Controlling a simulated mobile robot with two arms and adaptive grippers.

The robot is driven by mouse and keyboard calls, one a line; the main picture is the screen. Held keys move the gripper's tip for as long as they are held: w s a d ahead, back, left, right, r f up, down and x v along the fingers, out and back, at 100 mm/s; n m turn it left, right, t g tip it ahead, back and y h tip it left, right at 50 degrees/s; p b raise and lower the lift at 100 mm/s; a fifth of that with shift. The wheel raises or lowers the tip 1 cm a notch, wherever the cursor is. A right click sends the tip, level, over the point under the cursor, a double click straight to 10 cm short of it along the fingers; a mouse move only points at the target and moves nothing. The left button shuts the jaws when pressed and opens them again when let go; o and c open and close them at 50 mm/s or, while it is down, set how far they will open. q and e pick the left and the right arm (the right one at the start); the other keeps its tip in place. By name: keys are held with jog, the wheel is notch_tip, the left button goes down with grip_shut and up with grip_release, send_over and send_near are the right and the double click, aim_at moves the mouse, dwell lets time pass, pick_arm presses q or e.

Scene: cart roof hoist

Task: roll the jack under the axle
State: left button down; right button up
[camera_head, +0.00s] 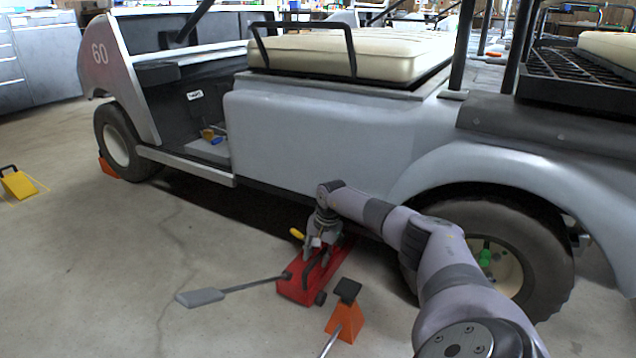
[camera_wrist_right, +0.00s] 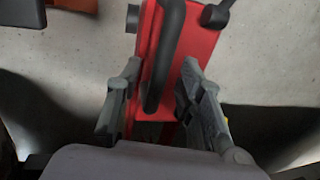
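The red floor jack (camera_head: 312,280) sits on the concrete beside the cart (camera_head: 310,135), its far end under the cart's side, ahead of the rear wheel (camera_head: 500,255). Its long dark handle with a grey end (camera_head: 200,297) points out to the left. My right gripper (camera_head: 314,245) is down over the jack. In the right wrist view, its fingers (camera_wrist_right: 162,78) stand apart on either side of the jack's black carry bar (camera_wrist_right: 165,50), above the red body (camera_wrist_right: 196,45), with gaps to the bar. The axle is hidden behind the body and wheel. My left gripper is out of view.
An orange jack stand (camera_head: 345,318) with a black top stands just right of the jack, close to my right arm. An orange chock (camera_head: 107,166) is at the front wheel. A yellow chock (camera_head: 18,184) lies far left.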

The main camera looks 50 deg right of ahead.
notch_tip(320, 180, up, 12)
jog(key=s, duration=0.2)
jog(key=shift+s+d, duration=0.15)
jog(key=shift+s+f, duration=0.1)
jog(key=shift+f, duration=0.05)
dwell(0.6)
